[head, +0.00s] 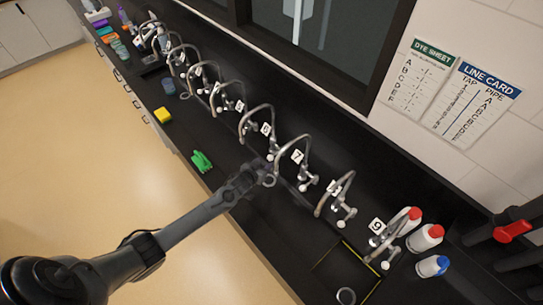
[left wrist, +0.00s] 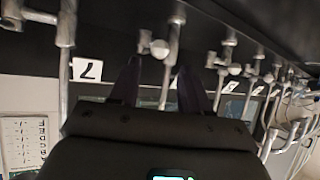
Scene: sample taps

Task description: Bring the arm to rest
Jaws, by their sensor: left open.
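My left arm reaches in from the lower left of the head view, and its gripper (head: 270,172) is at the row of taps near the tap labelled 7 (head: 306,165). In the left wrist view the two dark fingers of the gripper (left wrist: 158,85) stand apart, with a tap (left wrist: 165,60) showing between them. I cannot tell whether the fingers touch it. The card 7 (left wrist: 88,70) is just left of the fingers there. My right gripper is not in view.
Several curved metal taps line the black bench (head: 215,205). A green object (head: 201,161) and a yellow block (head: 162,115) lie along its front edge. A yellow-edged dark tray (head: 373,259) lies nearby.

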